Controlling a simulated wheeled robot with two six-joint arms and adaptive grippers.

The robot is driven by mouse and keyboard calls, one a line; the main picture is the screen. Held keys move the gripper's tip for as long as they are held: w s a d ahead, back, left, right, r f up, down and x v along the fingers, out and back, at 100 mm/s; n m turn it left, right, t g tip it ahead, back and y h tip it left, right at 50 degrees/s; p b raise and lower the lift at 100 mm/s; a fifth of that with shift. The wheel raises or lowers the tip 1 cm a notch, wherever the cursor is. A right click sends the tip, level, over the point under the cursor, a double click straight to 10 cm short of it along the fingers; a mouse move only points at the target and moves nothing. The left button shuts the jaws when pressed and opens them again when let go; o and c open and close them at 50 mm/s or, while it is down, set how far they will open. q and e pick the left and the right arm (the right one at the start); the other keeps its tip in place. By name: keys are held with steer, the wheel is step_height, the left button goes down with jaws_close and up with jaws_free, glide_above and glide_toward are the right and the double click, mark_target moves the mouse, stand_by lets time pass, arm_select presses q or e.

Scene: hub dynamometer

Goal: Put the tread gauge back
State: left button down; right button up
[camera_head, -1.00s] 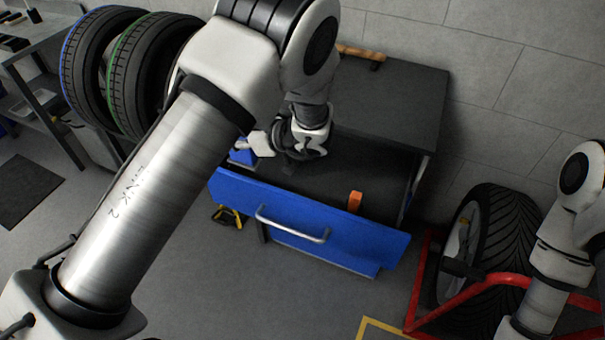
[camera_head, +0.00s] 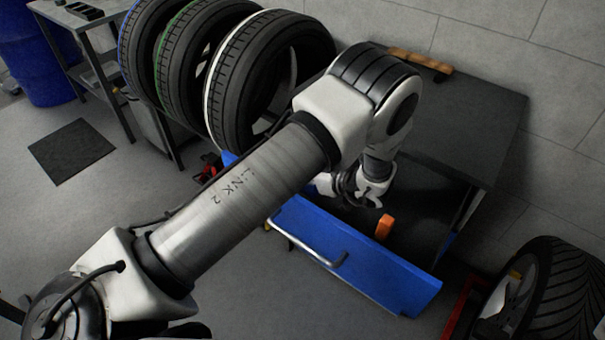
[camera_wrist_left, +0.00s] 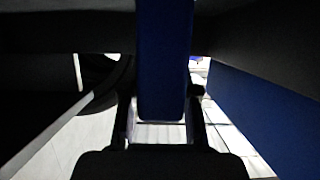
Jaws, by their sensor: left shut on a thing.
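A blue bar (camera_wrist_left: 163,60), seemingly the tread gauge, stands between the fingers in the left wrist view. My left gripper (camera_head: 360,187) is shut on it. In the head view the gripper reaches down at the open drawer (camera_head: 350,258), near its left end, and the arm hides much of the bar and fingers. The drawer's blue front also shows at the right of the left wrist view (camera_wrist_left: 265,120). An orange piece (camera_head: 384,228) stands at the drawer's inner edge, right of the gripper. My right gripper is out of view.
The dark cabinet top (camera_head: 465,115) lies behind the drawer, with a wooden-handled tool (camera_head: 420,60) at its back edge. Several tyres (camera_head: 235,85) stand left of it. A wheel on a red frame (camera_head: 545,290) is at the lower right. The left floor is mostly clear.

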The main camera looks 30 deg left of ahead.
mark_target(318, 197)
arm_select(q)
steer(key=shift+w+f, duration=0.1)
steer(key=shift+f, duration=0.3)
steer(key=shift+f, duration=0.1)
steer(key=c, duration=0.9)
jaws_free()
steer(key=shift+o, duration=0.2)
steer(key=shift+r, duration=0.25)
steer(key=v, duration=0.5)
steer(key=shift+d, duration=0.25)
steer(key=p+v, duration=0.2)
steer(key=p, duration=0.5)
